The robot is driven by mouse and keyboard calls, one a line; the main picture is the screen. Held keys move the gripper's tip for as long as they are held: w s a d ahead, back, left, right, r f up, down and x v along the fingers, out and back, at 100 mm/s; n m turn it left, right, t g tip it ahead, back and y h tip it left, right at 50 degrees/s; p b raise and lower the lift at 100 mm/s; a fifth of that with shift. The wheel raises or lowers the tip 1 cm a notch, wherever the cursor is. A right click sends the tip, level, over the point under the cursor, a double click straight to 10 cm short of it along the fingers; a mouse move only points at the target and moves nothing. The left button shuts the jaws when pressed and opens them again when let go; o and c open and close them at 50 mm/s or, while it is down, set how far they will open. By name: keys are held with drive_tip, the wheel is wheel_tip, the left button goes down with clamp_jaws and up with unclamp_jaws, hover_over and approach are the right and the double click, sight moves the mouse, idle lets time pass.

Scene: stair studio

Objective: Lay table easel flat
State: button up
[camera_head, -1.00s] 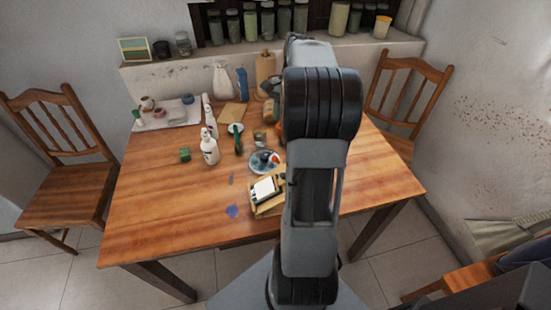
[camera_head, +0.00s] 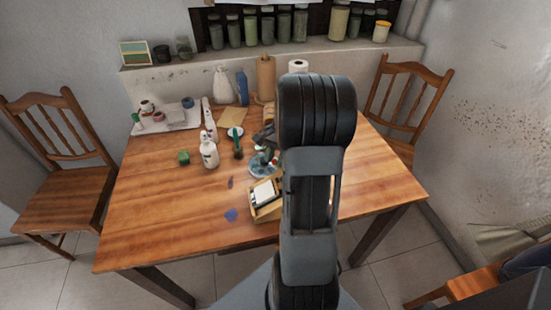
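A small wooden table easel (camera_head: 266,209) with a white panel (camera_head: 263,193) on it stands near the front middle of the wooden table. Its right part is hidden behind my arm. My gripper (camera_head: 264,148) shows only in part, left of my arm and above the plate behind the easel. It is apart from the easel in the picture. Its fingers are too small and too covered to tell whether they are open or shut.
A plate (camera_head: 262,165) lies just behind the easel. A blue paint spot (camera_head: 231,215) lies left of the easel. The table's front left is clear.

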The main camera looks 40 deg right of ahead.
drive_tip(key=shift+c, duration=0.5)
clamp_jaws()
